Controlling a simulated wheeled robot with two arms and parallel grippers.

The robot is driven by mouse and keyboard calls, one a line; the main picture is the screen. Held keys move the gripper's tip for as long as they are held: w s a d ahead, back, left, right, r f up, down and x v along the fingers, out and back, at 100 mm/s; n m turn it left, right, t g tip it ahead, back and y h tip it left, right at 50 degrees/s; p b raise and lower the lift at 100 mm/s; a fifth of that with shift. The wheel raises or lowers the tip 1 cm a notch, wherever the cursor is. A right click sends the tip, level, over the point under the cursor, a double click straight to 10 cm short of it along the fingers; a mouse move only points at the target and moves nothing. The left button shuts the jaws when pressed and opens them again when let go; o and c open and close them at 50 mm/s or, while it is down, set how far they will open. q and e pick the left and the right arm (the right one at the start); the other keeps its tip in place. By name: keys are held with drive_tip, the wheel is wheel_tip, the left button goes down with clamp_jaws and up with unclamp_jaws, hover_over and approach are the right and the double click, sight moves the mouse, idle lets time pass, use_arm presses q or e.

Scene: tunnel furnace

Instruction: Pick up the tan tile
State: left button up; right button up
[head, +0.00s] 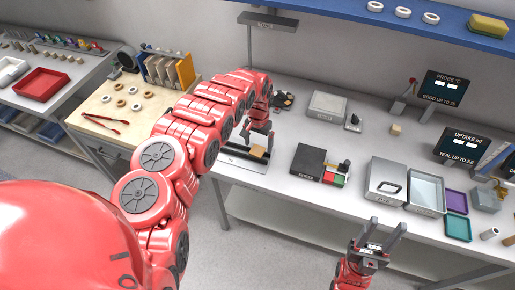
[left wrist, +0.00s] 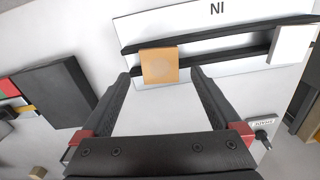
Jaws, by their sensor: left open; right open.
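The tan tile (head: 258,151) is a small square piece on the white tray with dark rails (head: 238,176) on the table. In the left wrist view the tile (left wrist: 159,66) lies across the dark rails, just beyond the fingertips and roughly centred between them. My left gripper (head: 260,136) is open and empty above the tile; its two dark fingers (left wrist: 160,74) also show in the left wrist view, apart from the tile. My right gripper (head: 379,234) is open and empty, in front of the table's front edge.
A black box (head: 308,160) stands right of the tray, with red and green blocks beside it. A pale flat box (head: 328,104) lies behind. A white block (left wrist: 292,45) stands at the tray's other end.

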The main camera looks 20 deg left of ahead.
use_arm(q)
drive_tip(key=shift+f, duration=0.65)
drive_tip(key=c, duration=1.5)
drive_tip(key=shift+o, duration=0.2)
drive_tip(key=shift+r, duration=0.2)
